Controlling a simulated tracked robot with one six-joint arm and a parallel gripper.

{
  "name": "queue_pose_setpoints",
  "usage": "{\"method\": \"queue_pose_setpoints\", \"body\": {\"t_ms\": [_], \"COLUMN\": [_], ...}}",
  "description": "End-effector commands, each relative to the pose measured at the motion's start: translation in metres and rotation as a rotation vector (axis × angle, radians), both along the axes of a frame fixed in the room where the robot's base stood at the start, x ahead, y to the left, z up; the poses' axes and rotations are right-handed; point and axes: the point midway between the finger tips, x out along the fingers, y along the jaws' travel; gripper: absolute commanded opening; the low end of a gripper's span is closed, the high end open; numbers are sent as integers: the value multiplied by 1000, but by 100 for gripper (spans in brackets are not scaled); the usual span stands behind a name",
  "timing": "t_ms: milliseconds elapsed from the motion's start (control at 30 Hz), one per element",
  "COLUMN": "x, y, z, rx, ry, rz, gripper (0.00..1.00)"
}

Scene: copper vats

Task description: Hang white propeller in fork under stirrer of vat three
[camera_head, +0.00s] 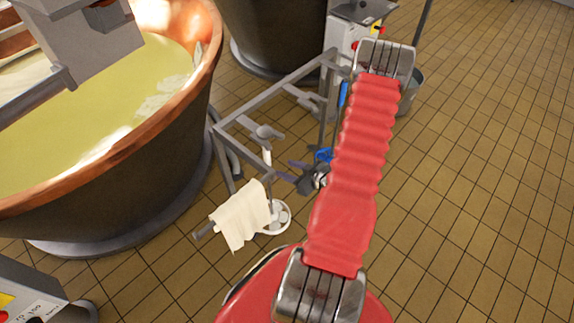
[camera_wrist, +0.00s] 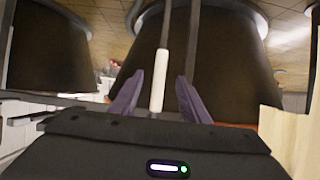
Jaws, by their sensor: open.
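A long tool with a white grip (camera_head: 266,157), a thin rod and a pale disc-like end (camera_head: 278,218) hangs upright at the rack; it looks like the white propeller. Its grip also shows in the wrist view (camera_wrist: 157,90), between my fingertips in the picture but apparently beyond them. My gripper (camera_head: 291,171) is open and empty, just right of the rod in the head view. Its two purple fingers stand apart in the wrist view (camera_wrist: 158,98). A vat (camera_head: 150,150) of yellowish liquid is at left, with a grey machine part (camera_head: 90,40) above it. No fork shows, and vat numbers are unreadable.
The grey tubular rack (camera_head: 265,100) stands right of the vat, a cream cloth (camera_head: 242,213) over its front peg. A blue-handled tool (camera_head: 343,93), a bucket (camera_head: 411,92) and a control box (camera_head: 345,38) are behind. Another box (camera_head: 25,292) is at lower left. Tiled floor is clear at right.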

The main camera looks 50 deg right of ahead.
Motion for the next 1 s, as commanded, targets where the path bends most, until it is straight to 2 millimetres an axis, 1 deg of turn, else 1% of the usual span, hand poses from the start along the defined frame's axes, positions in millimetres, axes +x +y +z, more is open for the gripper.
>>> {"method": "queue_pose_setpoints", "body": {"t_ms": [33,100,200,633,767,1000], "x": [4,7,8,12,18,36], "y": [1,1,2,2,3,4], "z": [7,13,17,15,12,4], "rx": [-3,-7,-7,-7,-7,-6], "ry": [-30,-59,-72,-70,-69,-69], "rz": [6,11,14,14,16,16], "gripper": [42,42,42,42,42,42]}}
